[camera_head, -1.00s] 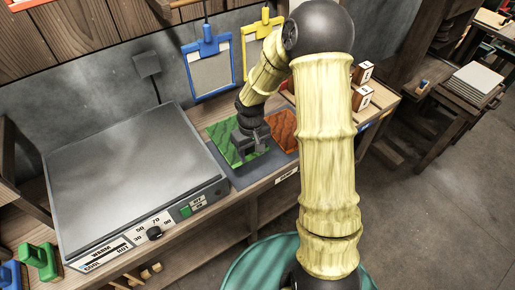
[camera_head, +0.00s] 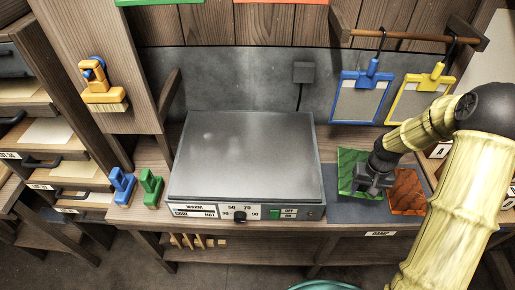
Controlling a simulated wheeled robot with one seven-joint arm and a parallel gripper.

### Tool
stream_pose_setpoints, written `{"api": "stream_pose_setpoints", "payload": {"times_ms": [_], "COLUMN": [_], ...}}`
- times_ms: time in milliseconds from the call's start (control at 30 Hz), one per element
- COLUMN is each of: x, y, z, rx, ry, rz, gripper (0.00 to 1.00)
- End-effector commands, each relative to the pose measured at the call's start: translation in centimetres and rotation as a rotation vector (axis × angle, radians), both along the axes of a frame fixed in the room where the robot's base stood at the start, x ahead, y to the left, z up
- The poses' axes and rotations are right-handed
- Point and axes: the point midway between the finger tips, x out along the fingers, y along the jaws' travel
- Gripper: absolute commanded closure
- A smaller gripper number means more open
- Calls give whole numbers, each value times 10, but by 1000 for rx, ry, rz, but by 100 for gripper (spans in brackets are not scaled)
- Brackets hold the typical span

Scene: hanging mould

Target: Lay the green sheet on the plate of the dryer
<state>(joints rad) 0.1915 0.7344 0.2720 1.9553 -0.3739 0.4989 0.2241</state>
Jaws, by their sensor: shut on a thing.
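The green sheet (camera_head: 350,166) lies on a dark mat (camera_head: 348,208) on the bench, right of the dryer. My gripper (camera_head: 368,190) is at the green sheet's lower right part and is shut on it; the fingertips are partly hidden by the gripper body. The dryer (camera_head: 183,205) is a flat box with a dial and labels on its front. Its grey metal plate (camera_head: 245,155) is bare. An orange-brown sheet (camera_head: 407,192) lies on the mat just right of my gripper.
Blue (camera_head: 360,97) and yellow (camera_head: 422,98) framed moulds hang from a rail above the mat. A blue clamp-like item (camera_head: 121,186) and a green one (camera_head: 151,187) stand left of the dryer. The dryer's top is clear.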

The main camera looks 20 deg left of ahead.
Motion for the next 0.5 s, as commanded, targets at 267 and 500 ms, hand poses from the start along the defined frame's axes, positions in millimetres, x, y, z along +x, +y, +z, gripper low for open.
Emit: {"api": "stream_pose_setpoints", "payload": {"times_ms": [267, 500], "x": [16, 18], "y": [-6, -6], "z": [-71, -79], "rx": [-4, -6], "ry": [3, 1], "rz": [-103, -123], "gripper": [72, 72]}}
